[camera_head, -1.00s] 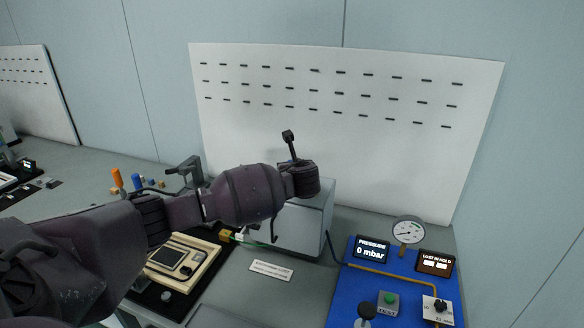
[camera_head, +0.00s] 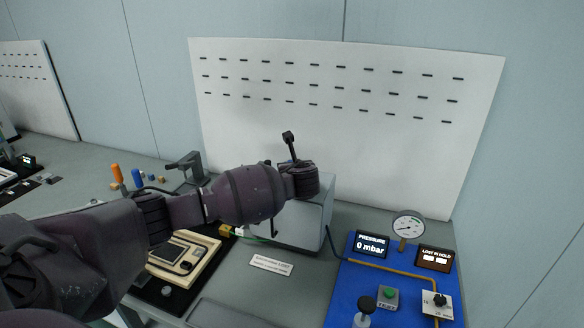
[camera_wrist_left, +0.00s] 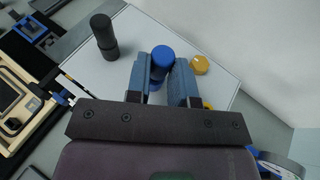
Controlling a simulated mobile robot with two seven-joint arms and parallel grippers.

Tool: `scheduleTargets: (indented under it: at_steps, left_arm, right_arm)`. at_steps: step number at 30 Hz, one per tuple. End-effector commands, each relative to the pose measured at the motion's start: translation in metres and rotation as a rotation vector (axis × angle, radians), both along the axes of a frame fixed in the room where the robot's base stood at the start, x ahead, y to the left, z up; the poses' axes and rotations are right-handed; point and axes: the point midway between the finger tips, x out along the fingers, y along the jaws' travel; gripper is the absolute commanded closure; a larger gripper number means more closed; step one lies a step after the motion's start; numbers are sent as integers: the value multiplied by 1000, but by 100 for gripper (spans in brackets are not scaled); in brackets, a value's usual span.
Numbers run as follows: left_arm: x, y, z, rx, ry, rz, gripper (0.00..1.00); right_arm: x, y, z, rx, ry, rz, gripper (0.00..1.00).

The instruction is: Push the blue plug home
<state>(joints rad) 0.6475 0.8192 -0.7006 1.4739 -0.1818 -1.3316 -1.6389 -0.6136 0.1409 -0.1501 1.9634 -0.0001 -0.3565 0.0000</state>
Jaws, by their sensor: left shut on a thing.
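The blue plug (camera_wrist_left: 161,58) stands on the pale top of the box, seen from above in the left wrist view. My left gripper (camera_wrist_left: 161,78) is shut on it, with one blue-grey finger on each side. How deep the plug sits is hidden by the fingers. The box (camera_head: 299,228) shows as a grey-white block in the head view, where my left wrist covers its top and hides the plug. A yellow round cap (camera_wrist_left: 200,65) is right of the plug, and a black cylindrical knob (camera_wrist_left: 103,37) is to its left. My right gripper is not in view.
A blue board (camera_head: 347,290) right of the box carries a pressure gauge (camera_head: 408,224), a display (camera_head: 370,246) reading 0 mbar and a green button (camera_head: 388,293). A cream tray (camera_head: 207,253) lies to the left. A slotted white panel (camera_head: 350,140) stands behind.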

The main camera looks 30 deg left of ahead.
Motion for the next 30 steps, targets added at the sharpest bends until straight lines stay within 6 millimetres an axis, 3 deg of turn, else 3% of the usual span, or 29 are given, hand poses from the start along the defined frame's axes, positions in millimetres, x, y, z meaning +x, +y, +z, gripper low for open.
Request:
scheduleTargets:
  at_steps: [23,24,28,30]
  left_arm:
    - [0,0,-15,-1,1,0,100]
    - [0,0,-14,-1,1,0,72]
    - [0,0,-14,-1,1,0,52]
    - [0,0,-14,-1,1,0,48]
  right_arm:
    - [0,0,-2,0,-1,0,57]
    - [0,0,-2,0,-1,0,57]
    - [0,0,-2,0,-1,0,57]
    - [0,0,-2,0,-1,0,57]
